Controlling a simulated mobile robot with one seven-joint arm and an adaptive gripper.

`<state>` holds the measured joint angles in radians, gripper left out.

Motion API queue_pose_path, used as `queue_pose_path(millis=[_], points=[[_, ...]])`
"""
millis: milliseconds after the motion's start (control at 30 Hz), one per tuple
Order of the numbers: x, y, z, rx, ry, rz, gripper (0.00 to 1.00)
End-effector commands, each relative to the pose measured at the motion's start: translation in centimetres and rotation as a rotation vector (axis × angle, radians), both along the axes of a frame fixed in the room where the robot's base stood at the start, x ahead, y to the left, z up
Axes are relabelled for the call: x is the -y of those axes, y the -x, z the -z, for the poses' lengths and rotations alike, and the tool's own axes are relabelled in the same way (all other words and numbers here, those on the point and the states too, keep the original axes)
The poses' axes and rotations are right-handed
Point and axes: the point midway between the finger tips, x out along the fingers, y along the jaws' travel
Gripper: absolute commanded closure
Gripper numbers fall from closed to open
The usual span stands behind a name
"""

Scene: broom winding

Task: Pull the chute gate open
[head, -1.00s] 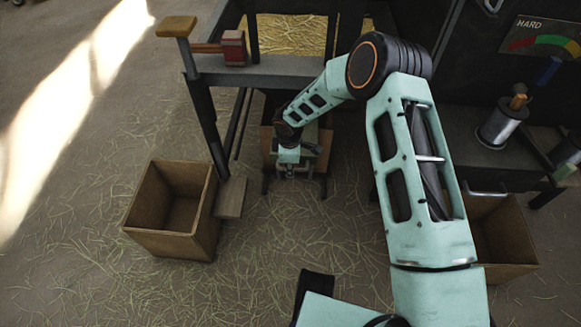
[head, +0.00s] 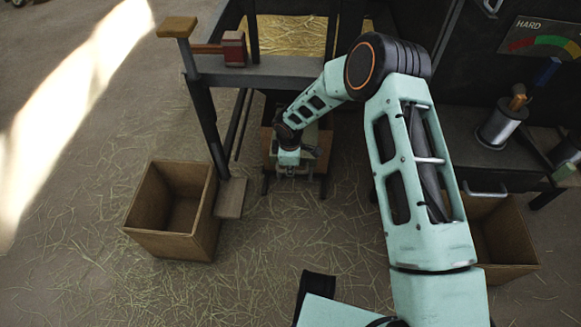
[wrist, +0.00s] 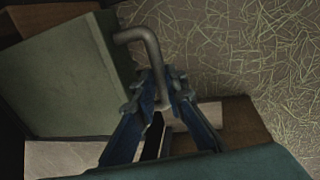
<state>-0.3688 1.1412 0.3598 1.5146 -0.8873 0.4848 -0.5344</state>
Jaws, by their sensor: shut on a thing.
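In the wrist view my gripper (wrist: 158,98) is shut on the metal bar handle (wrist: 143,35), which bends out from a grey-green panel (wrist: 72,82) that I take to be the chute gate. The fingers close around the straight part of the bar. In the head view my gripper (head: 286,172) is low under the bench, in front of a wooden chute-like box (head: 323,150). My arm hides much of the gate there, and how far it stands open I cannot tell.
A straw-filled bench hopper (head: 290,35) is above the gripper. An open wooden box (head: 170,205) stands on the floor at left, with a small wooden pedal (head: 231,198) beside it. Another box (head: 507,235) is at right. The straw-strewn floor in front is clear.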

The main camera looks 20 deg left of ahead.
Motion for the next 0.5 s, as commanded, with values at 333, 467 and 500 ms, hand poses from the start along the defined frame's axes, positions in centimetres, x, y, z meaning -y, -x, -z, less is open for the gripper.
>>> queue_pose_path(millis=[333, 467, 500], points=[[0.20, 0.78, 0.12, -0.007, 0.004, 0.000, 0.88], [0.19, 0.76, 0.14, -0.007, 0.005, 0.001, 0.73], [0.19, 0.73, 0.12, -0.006, 0.004, 0.000, 0.71]])
